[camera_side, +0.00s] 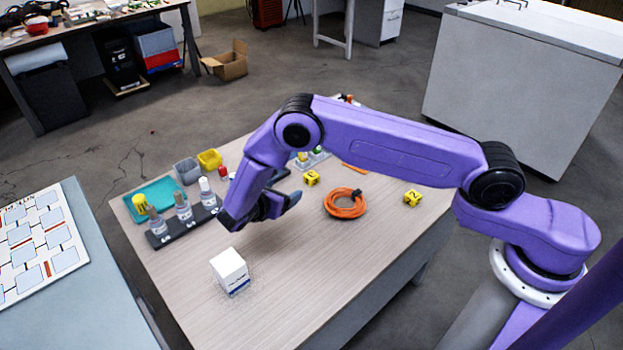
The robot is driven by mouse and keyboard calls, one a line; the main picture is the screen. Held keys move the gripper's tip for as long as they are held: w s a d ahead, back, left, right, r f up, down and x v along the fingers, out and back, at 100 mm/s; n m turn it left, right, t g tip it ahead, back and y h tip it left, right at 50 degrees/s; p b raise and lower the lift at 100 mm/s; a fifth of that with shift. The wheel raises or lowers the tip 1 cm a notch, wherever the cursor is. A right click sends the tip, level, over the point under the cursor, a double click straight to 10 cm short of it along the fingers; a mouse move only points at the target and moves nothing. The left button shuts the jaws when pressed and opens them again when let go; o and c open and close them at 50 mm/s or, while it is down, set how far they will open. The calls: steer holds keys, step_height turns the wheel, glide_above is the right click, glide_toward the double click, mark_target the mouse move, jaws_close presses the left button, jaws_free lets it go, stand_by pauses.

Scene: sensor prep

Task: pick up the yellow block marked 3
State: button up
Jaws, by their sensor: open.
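Two small yellow blocks lie on the wooden table. One yellow block (311,178) is near the middle of the far side, with a dark mark too small to read. The other yellow block (412,198) is to the right and its mark looks like a 2. A yellow piece with a dark mark (140,203) is at the teal tray, and I cannot tell its number. I cannot make out a 3 on any of them. My gripper (280,204) is open and empty above the table, left of and nearer than the middle yellow block.
An orange cable coil (345,212) lies between the two blocks. A white box (230,271) stands at the front. A dark rack (163,237) holds bottles beside the teal tray (163,191). Grey (187,171) and yellow (209,159) cups stand behind. The table's front right is clear.

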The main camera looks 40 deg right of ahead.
steer(key=shift+w+d+f+n+t+h, duration=0.15)
steer(key=shift+w+d+f+n+h, duration=0.05)
steer(key=shift+f, duration=0.4)
steer(key=shift+w+d+f+n+t+h, duration=0.15)
steer(key=shift+d+f+n+h, duration=0.05)
steer(key=shift+f, duration=0.4)
glide_toward(312, 176)
steer(key=x, duration=0.3)
steer(key=shift+w+d+f, duration=0.1)
steer(key=shift+w+d, duration=0.1)
steer(key=shift+w, duration=0.2)
steer(key=shift+s+x, duration=0.2)
steer(key=shift+x, duration=2.35)
steer(key=c, duration=1)
